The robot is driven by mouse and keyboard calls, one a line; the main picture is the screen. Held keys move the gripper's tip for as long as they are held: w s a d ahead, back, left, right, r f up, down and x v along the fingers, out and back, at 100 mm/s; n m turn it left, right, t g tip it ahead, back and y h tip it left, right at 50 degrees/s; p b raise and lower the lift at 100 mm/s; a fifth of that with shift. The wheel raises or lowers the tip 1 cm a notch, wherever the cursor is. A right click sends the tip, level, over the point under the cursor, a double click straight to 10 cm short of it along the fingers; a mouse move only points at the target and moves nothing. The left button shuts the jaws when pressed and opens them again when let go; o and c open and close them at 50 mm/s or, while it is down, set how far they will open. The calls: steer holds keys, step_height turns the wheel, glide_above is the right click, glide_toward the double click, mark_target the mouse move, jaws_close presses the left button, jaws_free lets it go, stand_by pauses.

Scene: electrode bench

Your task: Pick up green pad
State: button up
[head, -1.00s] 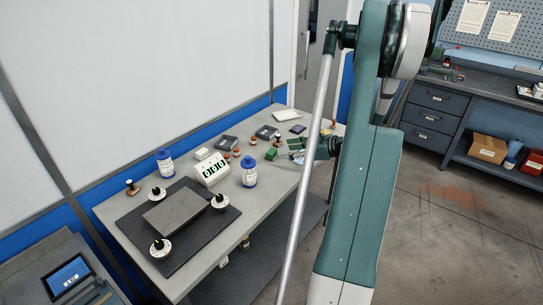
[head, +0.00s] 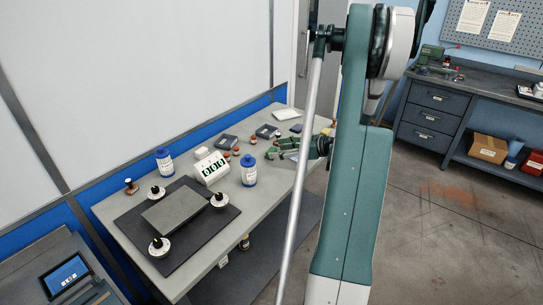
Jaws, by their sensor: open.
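The green pad (head: 271,155) is a small green block on the grey bench (head: 255,207), right of the white display box and behind the right-hand blue-capped bottle. My gripper (head: 277,153) is open and low over the bench, reaching in from the right with its fingertips at the pad. The fingers are also green and overlap the pad in this view. I cannot tell whether they touch it or stand around it.
Left of the pad are a white display box (head: 212,168) and a blue-capped bottle (head: 249,170). Small brown-red jars (head: 226,156) and dark boxes (head: 267,131) stand behind. A dark mat (head: 167,234) with a grey block and black knobs lies in front.

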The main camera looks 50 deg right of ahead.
steer(key=shift+x, duration=1.3)
steer(key=c, duration=1)
